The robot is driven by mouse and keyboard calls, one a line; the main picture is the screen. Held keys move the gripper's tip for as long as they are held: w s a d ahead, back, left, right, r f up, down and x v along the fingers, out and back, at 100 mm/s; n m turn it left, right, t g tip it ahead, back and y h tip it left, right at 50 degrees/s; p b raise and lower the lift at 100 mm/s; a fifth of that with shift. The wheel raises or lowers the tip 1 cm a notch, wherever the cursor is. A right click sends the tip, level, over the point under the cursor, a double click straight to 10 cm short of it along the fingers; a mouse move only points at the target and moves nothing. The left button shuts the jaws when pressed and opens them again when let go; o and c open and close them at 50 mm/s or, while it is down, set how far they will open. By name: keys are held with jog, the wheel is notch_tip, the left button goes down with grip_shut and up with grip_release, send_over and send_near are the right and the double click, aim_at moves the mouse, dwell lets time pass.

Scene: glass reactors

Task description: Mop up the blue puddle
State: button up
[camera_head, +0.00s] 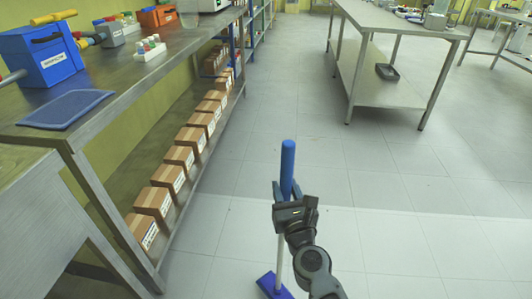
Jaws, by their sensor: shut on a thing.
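My gripper (289,191) is in the lower middle of the head view, shut on a mop with a blue handle (287,160). The handle stands nearly upright and sticks up above the fingers. A pale shaft (279,250) runs down below the gripper to a blue mop head (272,287) near the bottom edge of the picture. I cannot tell whether the head touches the floor. My arm covers part of the floor to the right of the mop. I see no blue puddle in this view.
A long metal bench (150,79) runs along the left, with a blue mat (64,109) and a blue box (40,55) on top. Several cardboard boxes (153,201) line its lower shelf. A metal table (395,17) stands at the upper right, with a dark tray (387,71) on its lower shelf. The tiled floor (300,110) between is clear.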

notch_tip(320, 180, up, 2)
jog(key=shift+r+p, duration=0.2)
jog(key=shift+p, duration=0.5)
dwell(0.5)
